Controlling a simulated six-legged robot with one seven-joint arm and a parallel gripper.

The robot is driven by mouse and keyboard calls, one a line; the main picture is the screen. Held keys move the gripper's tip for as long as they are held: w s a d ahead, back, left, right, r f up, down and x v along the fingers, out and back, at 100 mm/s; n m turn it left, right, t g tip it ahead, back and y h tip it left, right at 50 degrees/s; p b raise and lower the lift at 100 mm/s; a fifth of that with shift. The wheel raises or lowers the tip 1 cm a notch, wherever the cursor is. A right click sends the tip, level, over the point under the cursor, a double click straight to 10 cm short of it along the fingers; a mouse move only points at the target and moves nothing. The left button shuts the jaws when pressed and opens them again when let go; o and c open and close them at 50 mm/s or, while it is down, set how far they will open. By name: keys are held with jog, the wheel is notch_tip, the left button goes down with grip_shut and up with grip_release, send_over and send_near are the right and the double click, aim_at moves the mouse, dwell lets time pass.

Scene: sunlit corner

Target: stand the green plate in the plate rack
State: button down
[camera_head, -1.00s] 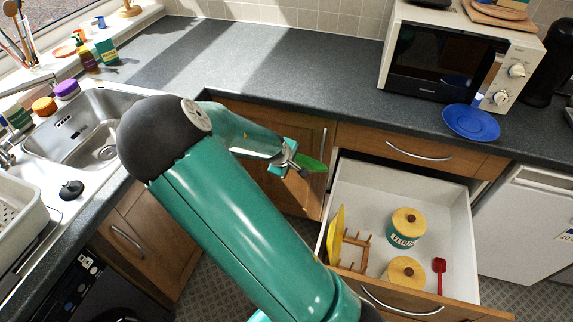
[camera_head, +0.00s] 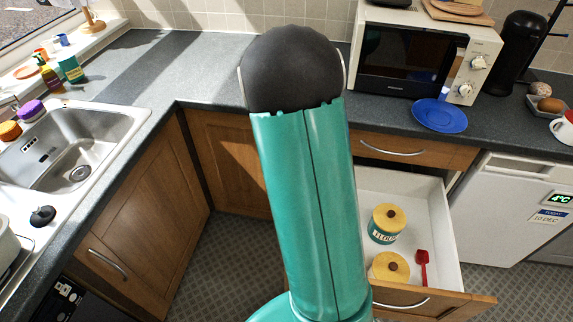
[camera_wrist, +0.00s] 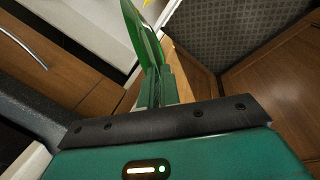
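The green plate (camera_wrist: 143,35) shows nearly edge-on in the wrist view. My gripper (camera_wrist: 156,85) is shut on it, with the plate extending beyond the fingers. In the head view my own arm hides the gripper and the plate. The wooden plate rack is also hidden behind my arm now. The earlier head frame showed it at the left side of the open drawer (camera_head: 440,235), with a yellow plate standing at its left. A small yellow patch (camera_wrist: 148,2) at the top of the wrist view may be that plate.
Two yellow-lidded canisters (camera_head: 386,223) and a red scoop (camera_head: 423,268) lie in the drawer. A blue plate (camera_head: 439,115) rests on the counter by the microwave (camera_head: 410,60). A sink (camera_head: 75,150) is at left. Floor (camera_head: 222,262) shows left of my arm.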

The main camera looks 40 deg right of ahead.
jog(key=shift+s+d+r+m+y, duration=0.3)
jog(key=shift+s+d+r+m, duration=0.15)
jog(key=shift+s, duration=0.2)
jog(key=shift+s+d+r+m+y, duration=0.3)
jog(key=shift+s+d+m, duration=0.1)
jog(key=shift+s, duration=0.3)
jog(key=shift+s+d+r+m+y, duration=0.35)
jog(key=shift+s+r+m, duration=0.1)
jog(key=shift+s, duration=0.2)
jog(key=shift+s+d+r+m+t+y, duration=0.6)
jog(key=shift+s+r+m, duration=1.1)
jog(key=shift+s, duration=1.75)
jog(key=shift+s+d+r+m+t+y, duration=0.3)
jog(key=shift+s+r+m+t+y, duration=0.45)
jog(key=shift+s+r+m, duration=1.8)
notch_tip(320, 180, down, 30)
jog(key=s+n, duration=0.1)
jog(key=shift+s+f, duration=0.2)
jog(key=shift+s, duration=0.05)
jog(key=shift+n, duration=0.25)
jog(key=c, duration=1.5)
grip_release()
jog(key=shift+c, duration=0.2)
